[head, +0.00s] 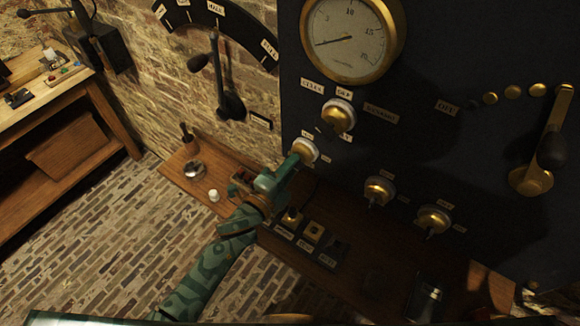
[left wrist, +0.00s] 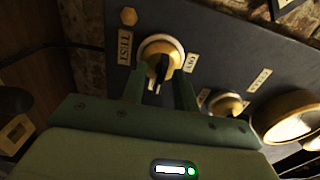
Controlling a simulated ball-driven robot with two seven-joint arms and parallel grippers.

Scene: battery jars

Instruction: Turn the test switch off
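The test switch (left wrist: 161,50) is a round white and brass switch on the dark panel (head: 450,60), with a TEST label (left wrist: 125,48) and an ON label (left wrist: 191,62) near it in the left wrist view. A thin dark lever sticks out of it. In the head view the test switch (head: 305,150) is just beyond my left gripper (head: 292,163). In the left wrist view my left gripper (left wrist: 158,88) is open, with its fingers apart on either side of the lever. I cannot tell whether a finger touches it. My right gripper is not in view.
Another brass switch (head: 339,115) sits just above, under a large gauge (head: 352,38). Two more switches (head: 378,190) (head: 433,220) lie lower right. A brass lever (head: 545,150) is at the far right. A wooden bench (head: 178,172) with small items runs below the panel.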

